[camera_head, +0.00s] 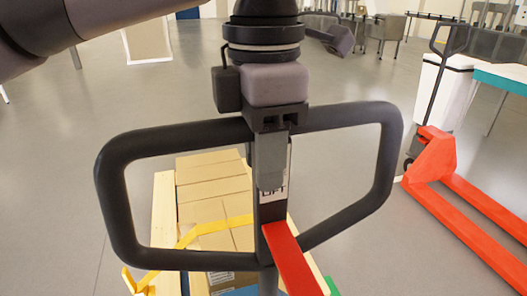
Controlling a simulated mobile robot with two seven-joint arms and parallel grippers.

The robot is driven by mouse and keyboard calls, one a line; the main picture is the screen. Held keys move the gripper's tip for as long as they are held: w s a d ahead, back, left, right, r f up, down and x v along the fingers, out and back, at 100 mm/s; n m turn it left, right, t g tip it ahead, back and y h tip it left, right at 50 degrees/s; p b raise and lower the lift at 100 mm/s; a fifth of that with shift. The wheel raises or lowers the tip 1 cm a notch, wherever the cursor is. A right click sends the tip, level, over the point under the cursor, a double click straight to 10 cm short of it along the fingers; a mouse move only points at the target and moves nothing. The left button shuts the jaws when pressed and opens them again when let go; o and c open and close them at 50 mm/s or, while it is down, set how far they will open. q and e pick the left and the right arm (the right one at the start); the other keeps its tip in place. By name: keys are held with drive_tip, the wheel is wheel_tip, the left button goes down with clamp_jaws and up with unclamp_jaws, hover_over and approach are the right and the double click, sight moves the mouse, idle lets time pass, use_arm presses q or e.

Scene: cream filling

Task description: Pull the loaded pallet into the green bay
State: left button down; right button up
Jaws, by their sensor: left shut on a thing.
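My left gripper (270,170) is shut on the dark handle loop (118,200) of a pallet jack, at its middle, where a label partly reads "LIFT". Below and beyond the handle, cardboard boxes (208,172) are stacked with a yellow strap (215,228) across them. Light wood (163,215) shows along the left of the boxes, probably the pallet; most of it is hidden. A red bar (290,262) runs down from the handle's lower middle. A small green patch (332,287) shows at the bottom edge; I cannot tell if it is the bay. My right gripper is not in view.
A second, red pallet jack (436,160) stands on the right, its forks pointing to the lower right. Behind it are a white bin (438,92) and a teal-edged table (503,80). The grey floor on the left is clear.

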use_arm(q)
drive_tip(key=shift+r, duration=0.1)
idle(0.7)
drive_tip(key=c, duration=1.3)
unclamp_jaws()
clamp_jaws()
